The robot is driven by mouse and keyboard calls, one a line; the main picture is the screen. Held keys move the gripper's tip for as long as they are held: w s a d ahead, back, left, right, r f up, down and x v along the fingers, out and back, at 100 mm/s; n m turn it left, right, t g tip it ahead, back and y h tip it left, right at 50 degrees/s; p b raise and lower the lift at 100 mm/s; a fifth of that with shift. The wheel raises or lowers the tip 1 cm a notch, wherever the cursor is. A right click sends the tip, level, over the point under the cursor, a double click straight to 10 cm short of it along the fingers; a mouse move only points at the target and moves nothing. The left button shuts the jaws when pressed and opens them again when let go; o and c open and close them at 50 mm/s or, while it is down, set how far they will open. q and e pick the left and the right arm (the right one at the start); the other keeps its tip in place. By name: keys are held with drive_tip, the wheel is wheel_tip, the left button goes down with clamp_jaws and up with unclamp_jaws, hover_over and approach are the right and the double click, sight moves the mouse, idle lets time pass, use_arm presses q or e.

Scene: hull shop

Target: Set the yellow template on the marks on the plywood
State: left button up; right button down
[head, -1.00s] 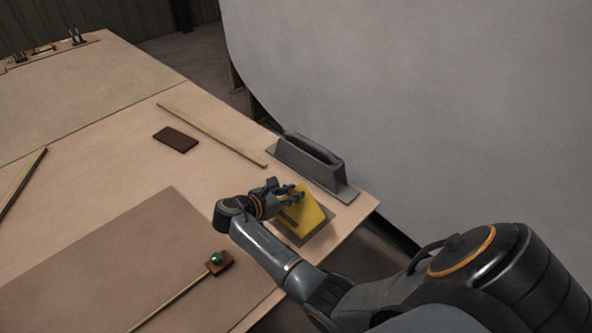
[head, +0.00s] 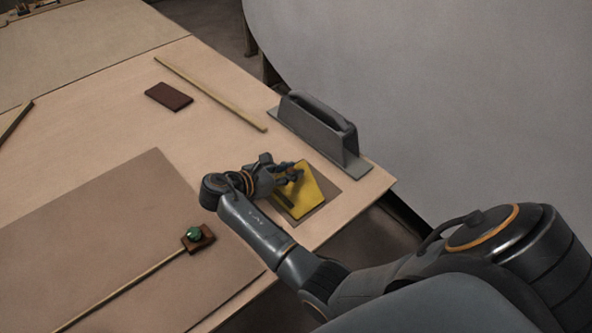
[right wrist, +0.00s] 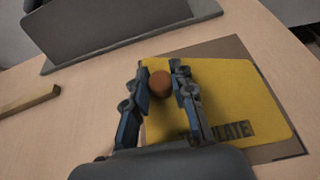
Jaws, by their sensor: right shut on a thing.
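The yellow template (head: 308,196) is a flat plate with dark lettering near one edge; it also shows in the right wrist view (right wrist: 235,95). My right gripper (right wrist: 160,72) is shut on the template's round brown knob (right wrist: 160,84), with a finger on each side. In the head view the right gripper (head: 291,174) is over the template. The template is over a brown square (head: 327,192) that shows past its edges; I cannot tell whether they touch. A large brown sheet, perhaps the plywood (head: 110,230), lies to the left; I make out no marks on it. My left gripper is not in view.
A grey tool with a handle (head: 318,128) stands just behind the template, near the table's edge. A dark block with a green knob (head: 197,237) and a long stick (head: 125,290) lie on the sheet. A dark brown block (head: 168,96) and a wooden strip (head: 210,92) lie farther back.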

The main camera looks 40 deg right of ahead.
drive_tip(key=shift+a, duration=0.1)
drive_tip(key=shift+a+r, duration=0.1)
drive_tip(key=shift+a, duration=0.1)
drive_tip(key=c, duration=1.2)
unclamp_jaws()
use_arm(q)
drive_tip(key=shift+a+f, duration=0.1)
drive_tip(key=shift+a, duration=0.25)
use_arm(e)
drive_tip(key=shift+o, duration=0.4)
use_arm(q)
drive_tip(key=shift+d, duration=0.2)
